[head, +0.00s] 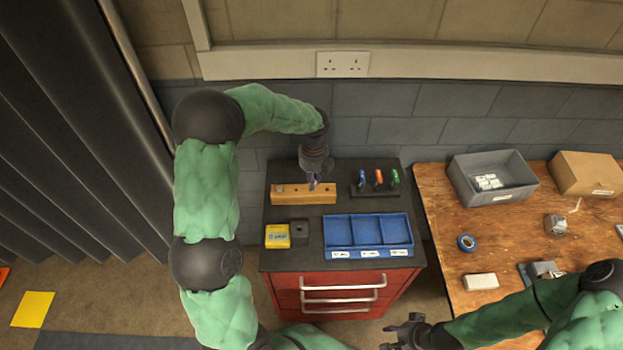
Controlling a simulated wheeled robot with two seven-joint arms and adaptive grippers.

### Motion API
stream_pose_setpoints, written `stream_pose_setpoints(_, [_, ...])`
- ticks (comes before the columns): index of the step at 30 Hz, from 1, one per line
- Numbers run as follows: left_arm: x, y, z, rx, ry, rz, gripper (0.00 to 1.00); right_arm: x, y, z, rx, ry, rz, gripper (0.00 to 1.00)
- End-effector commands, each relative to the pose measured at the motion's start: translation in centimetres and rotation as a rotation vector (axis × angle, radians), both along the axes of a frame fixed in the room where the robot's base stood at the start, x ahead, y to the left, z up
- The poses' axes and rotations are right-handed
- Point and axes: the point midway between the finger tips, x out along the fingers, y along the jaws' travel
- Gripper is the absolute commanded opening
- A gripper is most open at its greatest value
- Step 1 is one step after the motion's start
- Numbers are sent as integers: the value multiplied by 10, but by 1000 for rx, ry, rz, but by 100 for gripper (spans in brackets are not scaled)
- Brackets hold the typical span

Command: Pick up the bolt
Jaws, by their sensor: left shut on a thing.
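A wooden block (330,195) with holes along its top lies at the back left of the dark cabinet top. My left gripper (313,184) reaches down from above onto the middle of this block. It is shut on the bolt, which is small and mostly hidden between the fingertips. I cannot tell whether the bolt is still in a hole or clear of the block. My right gripper (394,336) is low in the picture, in front of the cabinet, with its fingers apart and empty.
A blue three-compartment tray (368,253), a yellow box (277,236), a small dark block (299,232) and a rack of coloured-handled tools (376,190) share the cabinet top (345,170). A wooden bench (455,205) with a grey bin (492,178) stands at right.

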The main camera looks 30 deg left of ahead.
Motion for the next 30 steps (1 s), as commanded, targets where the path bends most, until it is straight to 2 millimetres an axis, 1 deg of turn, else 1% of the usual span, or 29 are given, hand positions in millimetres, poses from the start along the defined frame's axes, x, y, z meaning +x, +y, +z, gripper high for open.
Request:
stream_pose_setpoints(1, [-5, -6, 12, 0, -3, -1, 0, 0, 0, 5, 0, 0, 0, 40])
stream_pose_setpoints(6, [-24, -27, 45, 0, -4, -2, 0, 0, 0, 14, 0, 0, 0, 40])
stream_pose_setpoints(12, [-56, -59, 61, 0, -1, -3, 0, 0, 0, 21, 0, 0, 0, 40])
stream_pose_setpoints(15, [-67, -71, 68, 0, -1, -2, 0, 0, 0, 24, 0, 0, 0, 40])
stream_pose_setpoints(19, [-76, -81, 73, 0, -1, -1, 0, 0, 0, 26, 0, 0, 0, 40])
stream_pose_setpoints(24, [-82, -87, 76, 0, 0, 0, 0, 0, 0, 27, 0, 0, 0, 40])
stream_pose_setpoints(30, [-83, -88, 76, 0, 0, 1, 0, 0, 0, 27, 0, 0, 0, 40])
